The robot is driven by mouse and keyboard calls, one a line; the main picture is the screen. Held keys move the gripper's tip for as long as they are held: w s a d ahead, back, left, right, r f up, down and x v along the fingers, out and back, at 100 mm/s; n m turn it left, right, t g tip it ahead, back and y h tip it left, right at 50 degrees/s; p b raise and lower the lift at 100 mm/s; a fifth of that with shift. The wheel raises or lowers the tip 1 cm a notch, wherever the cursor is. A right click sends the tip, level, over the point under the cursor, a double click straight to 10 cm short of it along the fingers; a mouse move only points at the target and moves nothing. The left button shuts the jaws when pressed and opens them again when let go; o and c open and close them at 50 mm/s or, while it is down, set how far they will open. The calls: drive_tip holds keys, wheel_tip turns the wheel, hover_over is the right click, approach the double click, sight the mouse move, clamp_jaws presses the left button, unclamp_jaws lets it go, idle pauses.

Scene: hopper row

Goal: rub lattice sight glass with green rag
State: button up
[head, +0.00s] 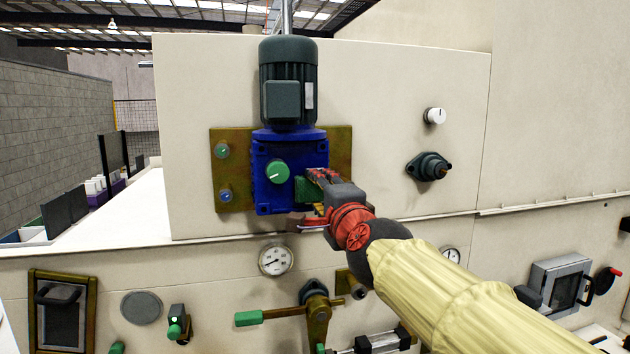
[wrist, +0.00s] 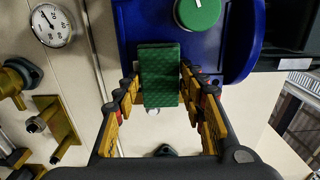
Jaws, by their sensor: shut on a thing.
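My gripper (head: 322,190) is shut on the green rag (head: 304,191), in front of the lower right of a blue gearbox (head: 268,170). In the wrist view the green rag (wrist: 158,75) is a thick, textured block between the fingers of my gripper (wrist: 160,88), overlapping the blue housing. I cannot tell whether it touches the housing. No lattice pattern is clear on any glass. A grey-framed window (head: 560,286) is at the lower right, and a brass-framed dark panel (head: 63,312) is at the lower left.
A green knob (head: 277,171) sits on the gearbox, close left of the rag. Below are a gauge (head: 275,260) and a green-handled lever (head: 250,318). A dark fitting (head: 428,166) and white knob (head: 435,116) project at right. The panel between them and the gearbox is bare.

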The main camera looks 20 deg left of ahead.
wheel_tip(320, 180, up, 2)
drive_tip(key=shift+s+r+p, duration=0.1)
drive_tip(key=shift+p, duration=0.55)
wheel_tip(320, 180, down, 4)
drive_tip(key=b, duration=0.4)
wheel_tip(320, 180, up, 4)
drive_tip(key=p, duration=0.4)
